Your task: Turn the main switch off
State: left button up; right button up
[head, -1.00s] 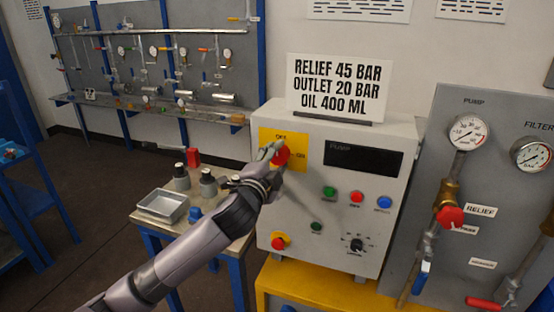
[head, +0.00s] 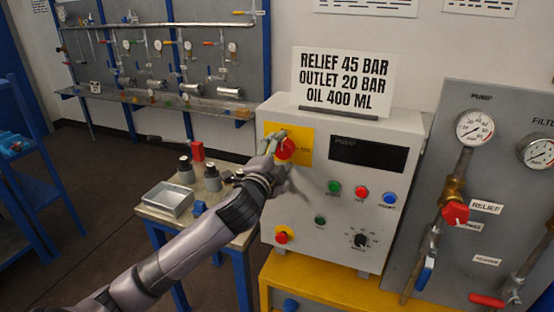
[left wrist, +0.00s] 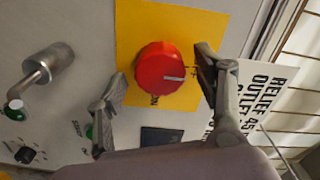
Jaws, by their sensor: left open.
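The main switch is a red round knob (head: 287,149) on a yellow plate (head: 304,133) at the upper left of the grey control box. In the left wrist view the knob (left wrist: 158,66) carries a white mark pointing right, towards a label partly hidden by a finger. The "ON" label is below the knob there. My left gripper (head: 279,145) is at the knob; in the left wrist view the open gripper (left wrist: 161,90) has one finger on each side of it. I cannot tell whether the fingers touch it. My right gripper is not in view.
The box (head: 345,215) has several buttons, a selector (head: 360,240) and a red knob on yellow (head: 282,236) lower down. A sign (head: 343,82) stands on top. A gauge panel (head: 480,200) is at right. A small table with a metal tray (head: 166,203) is at left.

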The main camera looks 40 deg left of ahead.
pick_arm(q)
jog(key=v, duration=1.1)
jog(key=shift+s, duration=0.4)
jog(key=shift+f, duration=0.15)
